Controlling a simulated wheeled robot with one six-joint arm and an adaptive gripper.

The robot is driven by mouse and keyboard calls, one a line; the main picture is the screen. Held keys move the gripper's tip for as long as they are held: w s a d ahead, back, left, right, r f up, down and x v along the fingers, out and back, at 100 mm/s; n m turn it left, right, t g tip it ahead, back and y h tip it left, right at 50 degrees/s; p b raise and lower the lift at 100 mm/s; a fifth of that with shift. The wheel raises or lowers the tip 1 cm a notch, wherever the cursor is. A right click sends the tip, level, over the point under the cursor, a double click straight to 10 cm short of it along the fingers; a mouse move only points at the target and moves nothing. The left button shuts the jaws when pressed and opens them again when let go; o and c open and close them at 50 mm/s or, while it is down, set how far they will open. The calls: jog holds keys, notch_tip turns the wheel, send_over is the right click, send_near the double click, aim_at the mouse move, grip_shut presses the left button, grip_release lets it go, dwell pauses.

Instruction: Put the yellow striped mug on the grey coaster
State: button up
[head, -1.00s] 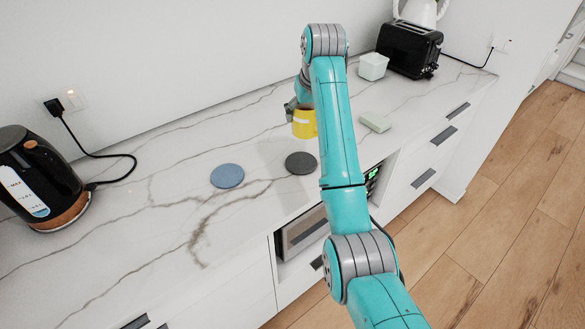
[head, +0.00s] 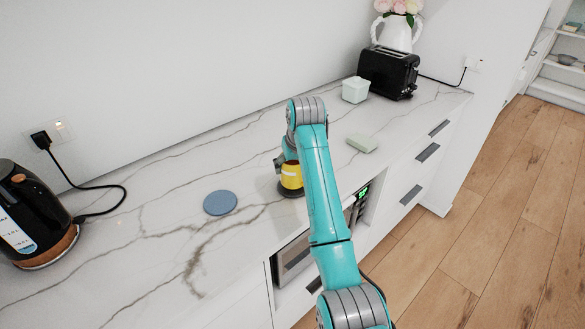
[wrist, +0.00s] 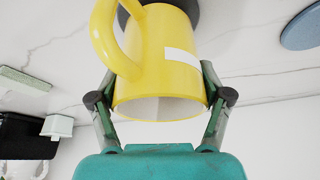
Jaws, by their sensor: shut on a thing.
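The yellow mug (head: 291,176) with a white stripe is in my gripper, just over the grey coaster (head: 289,194) in the head view. In the wrist view the mug (wrist: 160,62) fills the space between the fingers of my gripper (wrist: 160,105), which touch its sides; its handle is at the left. The dark grey coaster (wrist: 188,12) shows behind the mug's base there. The arm hides part of the mug and coaster in the head view. I cannot tell whether the base touches the coaster.
A blue coaster (head: 220,202) lies left of the grey one. A black kettle (head: 30,217) stands at far left. A pale green block (head: 362,143), a white container (head: 356,89) and a black toaster (head: 388,73) are to the right and back. The counter's left middle is clear.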

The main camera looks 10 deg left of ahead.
jog(key=shift+f, duration=0.55)
jog(key=o, duration=1.6)
jog(key=shift+f, duration=0.2)
jog(key=v, duration=1.2)
jog(key=shift+r, duration=0.2)
